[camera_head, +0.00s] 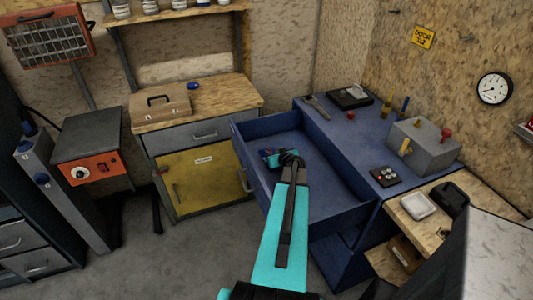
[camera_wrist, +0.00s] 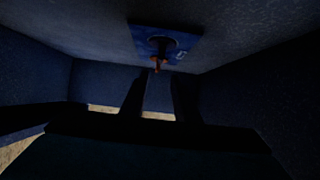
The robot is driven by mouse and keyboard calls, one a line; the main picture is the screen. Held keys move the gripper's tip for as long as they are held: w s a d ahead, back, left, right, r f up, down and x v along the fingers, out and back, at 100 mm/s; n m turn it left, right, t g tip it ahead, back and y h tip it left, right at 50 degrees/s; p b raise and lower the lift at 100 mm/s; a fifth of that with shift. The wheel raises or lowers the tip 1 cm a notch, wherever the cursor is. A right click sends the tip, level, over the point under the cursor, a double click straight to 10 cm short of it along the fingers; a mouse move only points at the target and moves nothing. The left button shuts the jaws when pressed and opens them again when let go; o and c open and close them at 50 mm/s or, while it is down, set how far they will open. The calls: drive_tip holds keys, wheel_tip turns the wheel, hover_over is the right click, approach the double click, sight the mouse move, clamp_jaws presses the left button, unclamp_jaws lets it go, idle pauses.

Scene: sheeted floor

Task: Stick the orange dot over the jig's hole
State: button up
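My gripper (camera_head: 291,158) reaches down into an open blue drawer (camera_head: 240,150). In the wrist view its two dark fingers (camera_wrist: 159,95) stand apart, with no object clearly held between them. Beyond the fingertips is a small blue plate or card (camera_wrist: 190,47) with a dark round shape and a small orange-red bit (camera_wrist: 157,68). In the head view a blue piece with a little red (camera_head: 267,155) shows beside the gripper, partly hidden by it. I cannot tell whether the orange-red bit is the orange dot. No jig with a hole can be clearly made out; it may be the grey block (camera_head: 425,152).
The drawer walls rise around my gripper. The blue bench (camera_head: 345,133) holds the grey block, a button box (camera_head: 386,177) and tools. A wooden shelf (camera_head: 428,230) with a white tray (camera_head: 419,205) is at right. A cabinet with a case (camera_head: 161,105) stands behind left.

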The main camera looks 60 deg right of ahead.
sight(269, 150)
drive_tip(key=shift+w+d, duration=0.1)
drive_tip(key=shift+d, duration=0.05)
drive_tip(key=shift+p+x, duration=1.35)
drive_tip(key=shift+x, duration=0.05)
drive_tip(key=shift+p+x, duration=0.45)
drive_tip(key=shift+x, duration=0.6)
clamp_jaws()
